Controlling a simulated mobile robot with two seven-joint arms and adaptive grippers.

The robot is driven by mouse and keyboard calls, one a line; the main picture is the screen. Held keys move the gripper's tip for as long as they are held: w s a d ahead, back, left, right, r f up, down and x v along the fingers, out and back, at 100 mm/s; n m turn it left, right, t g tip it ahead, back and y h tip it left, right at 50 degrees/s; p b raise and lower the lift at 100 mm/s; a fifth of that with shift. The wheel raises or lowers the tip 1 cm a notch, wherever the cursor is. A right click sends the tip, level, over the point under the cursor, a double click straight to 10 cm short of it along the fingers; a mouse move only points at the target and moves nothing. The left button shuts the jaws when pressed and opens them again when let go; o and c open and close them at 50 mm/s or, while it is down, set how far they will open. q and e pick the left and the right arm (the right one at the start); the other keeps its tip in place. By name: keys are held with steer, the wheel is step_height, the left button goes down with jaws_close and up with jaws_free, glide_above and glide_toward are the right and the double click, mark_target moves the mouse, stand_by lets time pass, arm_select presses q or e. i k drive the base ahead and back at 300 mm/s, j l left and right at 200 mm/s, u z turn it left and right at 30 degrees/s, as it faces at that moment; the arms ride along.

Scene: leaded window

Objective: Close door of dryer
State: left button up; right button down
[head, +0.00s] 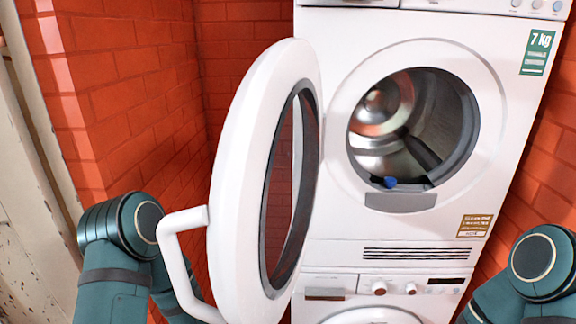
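The dryer (335,170) is a white front-loading machine with a round opening and a metal drum (390,120) inside. Its round white door (235,190) stands wide open, hinged on the left side of the opening and swung out towards me. The door has a dark-rimmed window and a white bar handle (172,262) on its outer left side. My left arm comes in at the lower left, behind the handle and close to it. I cannot tell whether it touches the door. My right arm is at the lower right corner. Neither gripper shows in the head view.
A small blue object (390,183) lies at the lower lip of the drum opening. Another white machine (375,311) with knobs stands below the dryer. A red brick wall (130,90) runs on the left and behind. Brick also shows at the right (555,130).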

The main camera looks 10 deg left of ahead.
mark_target(235, 216)
steer(key=i+j+z, duration=0.2)
steer(key=j+z, duration=0.15)
steer(key=j, duration=0.2)
steer(key=i+j+z, duration=0.2)
steer(key=j, duration=0.15)
steer(key=k+j+z, duration=0.25)
steer(key=l+u, duration=0.2)
steer(key=u, duration=0.15)
steer(key=i+l+u, duration=0.1)
steer(key=l+u, duration=0.25)
steer(key=j, duration=0.1)
